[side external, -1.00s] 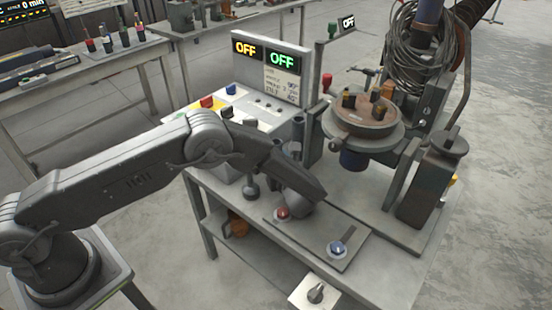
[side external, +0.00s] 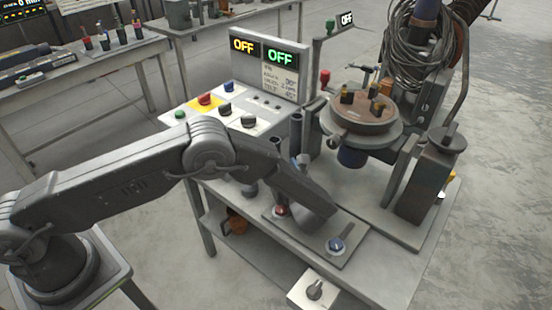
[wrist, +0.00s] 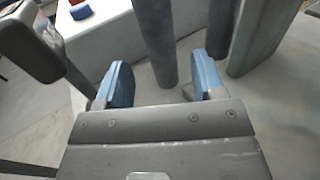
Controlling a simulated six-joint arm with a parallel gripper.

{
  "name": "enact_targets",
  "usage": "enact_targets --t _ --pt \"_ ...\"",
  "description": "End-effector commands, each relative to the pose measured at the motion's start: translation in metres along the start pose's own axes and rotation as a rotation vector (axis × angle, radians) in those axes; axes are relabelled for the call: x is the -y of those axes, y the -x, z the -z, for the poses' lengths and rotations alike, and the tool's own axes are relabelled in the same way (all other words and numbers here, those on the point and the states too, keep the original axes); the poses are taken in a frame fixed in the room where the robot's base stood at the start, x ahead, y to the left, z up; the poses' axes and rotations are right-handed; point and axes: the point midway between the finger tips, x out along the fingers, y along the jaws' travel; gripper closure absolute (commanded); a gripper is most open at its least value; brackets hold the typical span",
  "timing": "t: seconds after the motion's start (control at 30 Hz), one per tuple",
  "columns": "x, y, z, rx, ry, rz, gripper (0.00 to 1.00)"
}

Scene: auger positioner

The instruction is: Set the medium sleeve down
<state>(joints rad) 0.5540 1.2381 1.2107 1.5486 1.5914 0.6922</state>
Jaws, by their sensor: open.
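My gripper (wrist: 163,82) is open, with two blue-padded fingers apart and nothing held between them. A tall grey cylinder (wrist: 155,40) stands upright just beyond the fingertips in the wrist view, between them in the picture and apart from them. A second grey cylinder (wrist: 221,38) stands to its right. I cannot tell which one is the medium sleeve. In the side view a slim grey cylinder (side external: 295,147) stands beside the control panel.
The control panel (side external: 190,125) with coloured knobs is left of the cylinders. The round turntable (side external: 365,113) and a metal block (side external: 428,180) stand at the right.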

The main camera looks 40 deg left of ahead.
Motion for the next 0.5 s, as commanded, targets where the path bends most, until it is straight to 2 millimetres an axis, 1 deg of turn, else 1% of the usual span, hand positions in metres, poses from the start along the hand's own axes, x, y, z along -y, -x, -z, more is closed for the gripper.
enact_targets --t 0.03,0.2,0.33,0.5 --pt "0.001 0.013 0.000 -0.001 0.000 0.004 0.37" --pt "0.001 0.043 0.000 0.000 0.000 0.002 0.37" --pt "0.000 0.056 0.001 -0.001 0.000 0.000 0.37" --pt "0.000 0.062 0.000 0.000 0.000 -0.001 0.37"
